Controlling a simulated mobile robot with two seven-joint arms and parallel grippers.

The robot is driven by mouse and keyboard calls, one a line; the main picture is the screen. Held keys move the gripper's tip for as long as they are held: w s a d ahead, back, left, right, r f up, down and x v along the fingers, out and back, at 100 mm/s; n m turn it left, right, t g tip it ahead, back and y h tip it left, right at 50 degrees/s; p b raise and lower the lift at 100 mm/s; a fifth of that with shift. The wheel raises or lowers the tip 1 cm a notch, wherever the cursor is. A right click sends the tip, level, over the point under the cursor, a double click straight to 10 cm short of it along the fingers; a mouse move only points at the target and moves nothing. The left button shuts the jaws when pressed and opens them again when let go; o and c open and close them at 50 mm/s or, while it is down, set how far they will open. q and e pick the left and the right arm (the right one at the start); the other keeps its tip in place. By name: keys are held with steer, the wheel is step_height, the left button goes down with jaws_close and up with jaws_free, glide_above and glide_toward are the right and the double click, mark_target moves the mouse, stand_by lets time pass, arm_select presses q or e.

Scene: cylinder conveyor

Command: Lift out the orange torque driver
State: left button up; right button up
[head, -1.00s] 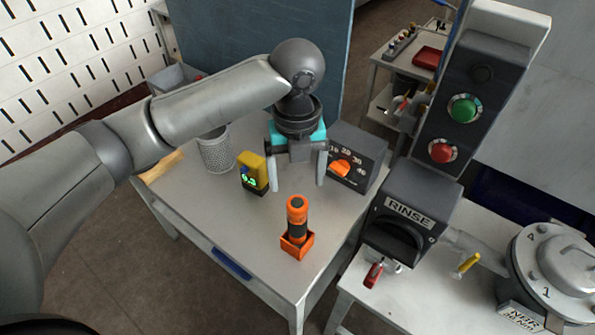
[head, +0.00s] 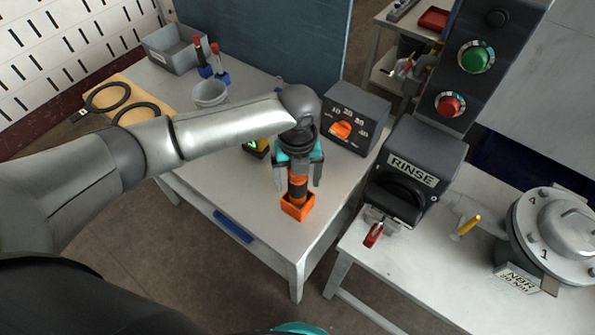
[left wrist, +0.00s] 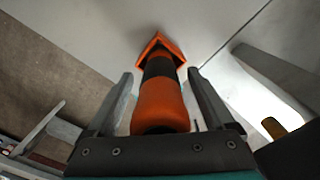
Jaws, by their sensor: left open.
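The orange torque driver (head: 297,188), with a black band, stands upright in a small orange holder (head: 298,207) near the front corner of the grey table. My left gripper (head: 297,182) is over the driver, its fingers open on either side of it. In the left wrist view the driver (left wrist: 160,105) lies between the two spread fingers (left wrist: 163,100), with its base in the orange holder (left wrist: 158,44). A gap shows beside the driver on the right finger's side; contact on the left side is hard to tell. My right gripper is not in view.
A mesh cup (head: 209,93), red-handled tools (head: 216,55) and a grey bin (head: 172,48) stand farther back. The RINSE unit (head: 414,170) is to the right. The table's front left is clear.

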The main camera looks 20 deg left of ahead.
arm_select(q)
steer(key=shift+c, duration=0.3)
jaws_close()
stand_by(0.5)
stand_by(0.9)
